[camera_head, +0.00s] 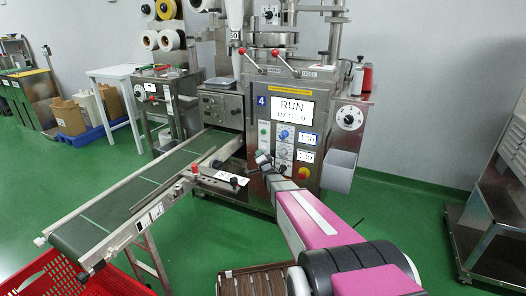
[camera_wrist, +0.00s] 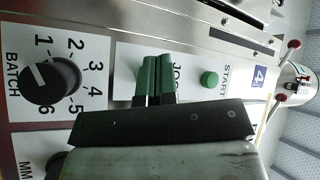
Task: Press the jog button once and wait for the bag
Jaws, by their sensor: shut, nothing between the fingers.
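The packing machine's front panel (camera_head: 288,125) stands in the middle of the head view. Its screen (camera_head: 293,108) reads RUN above a smaller line I cannot read surely. My gripper (camera_head: 262,157) is at the lower panel. In the wrist view its green fingers (camera_wrist: 155,78) are shut together, with nothing between them, over the plate with the JOG label (camera_wrist: 178,72). The fingers hide part of the label and the jog button; I cannot tell whether they touch it. I see no bag on the green conveyor belt (camera_head: 110,212).
A green START button (camera_wrist: 209,79) is right of the fingers and a black BATCH dial (camera_wrist: 50,82) left. A red emergency knob (camera_head: 304,172) and a grey bin (camera_head: 339,170) are nearby. A red crate (camera_head: 60,275) sits by the belt's end; a steel cart (camera_head: 490,215) stands right.

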